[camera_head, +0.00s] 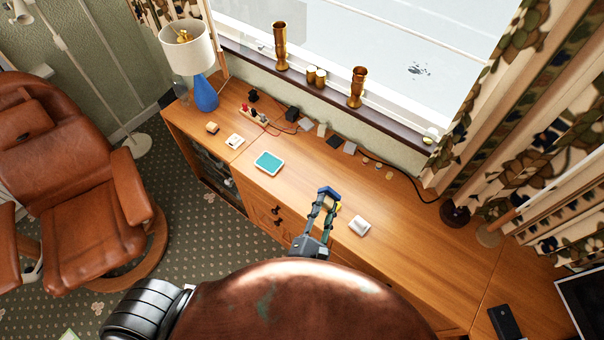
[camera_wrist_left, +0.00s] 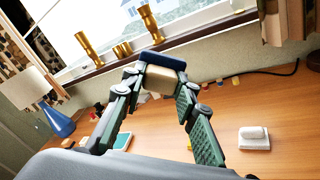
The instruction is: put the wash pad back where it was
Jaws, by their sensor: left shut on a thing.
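The wash pad appears to be the block with a blue top and a cream body in the left wrist view (camera_wrist_left: 160,68); its blue part also shows in the head view (camera_head: 328,193). My left gripper (camera_head: 322,204) is shut on it, with a finger on each side, and it also shows in the left wrist view (camera_wrist_left: 157,92). The pad is over the wooden cabinet top (camera_head: 400,270); the gap below it is hard to judge. My right gripper is in neither view.
A teal-topped tray (camera_head: 269,163) lies left of the gripper. A blue lamp (camera_head: 205,94) and small items stand farther back. The cabinet top farther right is mostly clear.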

